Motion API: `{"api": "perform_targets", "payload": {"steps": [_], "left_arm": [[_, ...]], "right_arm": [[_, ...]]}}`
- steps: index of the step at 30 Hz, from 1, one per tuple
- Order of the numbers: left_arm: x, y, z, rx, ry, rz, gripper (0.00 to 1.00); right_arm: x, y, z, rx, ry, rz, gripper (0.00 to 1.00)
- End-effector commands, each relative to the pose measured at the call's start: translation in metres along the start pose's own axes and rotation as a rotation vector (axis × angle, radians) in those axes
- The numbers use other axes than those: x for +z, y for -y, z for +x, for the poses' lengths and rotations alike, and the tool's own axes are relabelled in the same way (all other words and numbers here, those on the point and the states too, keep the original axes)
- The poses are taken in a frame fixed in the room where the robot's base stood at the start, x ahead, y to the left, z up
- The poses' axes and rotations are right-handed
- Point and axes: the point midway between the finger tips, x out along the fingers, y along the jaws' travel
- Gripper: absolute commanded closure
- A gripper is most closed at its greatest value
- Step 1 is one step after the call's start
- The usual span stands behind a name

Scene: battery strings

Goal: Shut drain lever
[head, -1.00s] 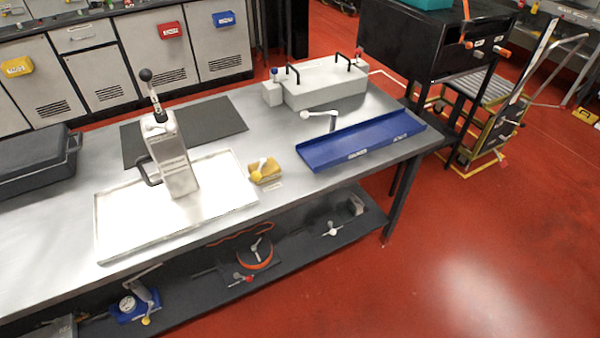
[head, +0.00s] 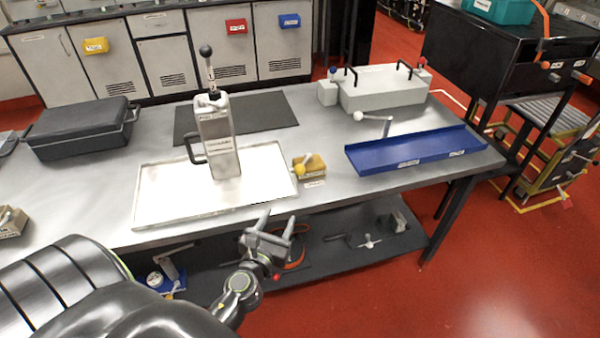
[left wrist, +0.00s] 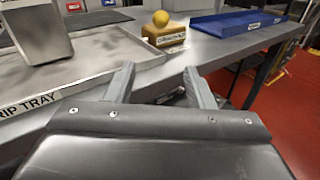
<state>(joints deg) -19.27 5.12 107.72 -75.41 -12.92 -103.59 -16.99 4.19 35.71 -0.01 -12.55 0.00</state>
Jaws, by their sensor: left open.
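A yellow block with a yellow-knobbed lever (head: 308,166) stands near the table's front edge, right of the drip tray (head: 150,215). It also shows in the left wrist view (left wrist: 164,32), knob toward me. Its label is too small to read, so I cannot tell if it is the drain lever. Another lever with a white knob (head: 374,118) stands behind the blue tray. My left gripper (head: 278,216) is open and empty, in front of the table edge, below and left of the yellow block. In the left wrist view my open fingers (left wrist: 160,72) point toward the block, apart from it. My right gripper is out of view.
A tall metal canister (head: 219,145) with a black-knobbed lever stands on the drip tray. A blue tray (head: 415,150) and a grey box (head: 384,91) are at the right. The table edge and lower shelf (head: 345,252) are close to my left gripper.

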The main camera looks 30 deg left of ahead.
Motion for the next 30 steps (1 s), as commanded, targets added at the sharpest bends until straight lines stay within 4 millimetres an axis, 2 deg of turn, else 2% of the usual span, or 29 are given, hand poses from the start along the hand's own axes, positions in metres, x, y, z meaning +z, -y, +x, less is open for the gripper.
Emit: {"api": "perform_targets", "payload": {"steps": [3, 8, 20, 30], "left_arm": [[0.018, 0.000, 0.001, 0.004, 0.047, 0.091, 0.51], [0.024, 0.000, 0.014, 0.003, 0.057, 0.111, 0.51], [0.028, 0.000, 0.090, 0.004, 0.055, 0.108, 0.51], [0.029, 0.000, 0.152, 0.005, 0.053, 0.106, 0.51]], "right_arm": [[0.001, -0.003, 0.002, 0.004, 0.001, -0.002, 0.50], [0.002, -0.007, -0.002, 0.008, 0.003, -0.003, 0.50], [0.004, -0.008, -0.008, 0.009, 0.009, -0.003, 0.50], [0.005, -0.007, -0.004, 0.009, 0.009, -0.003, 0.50]]}}
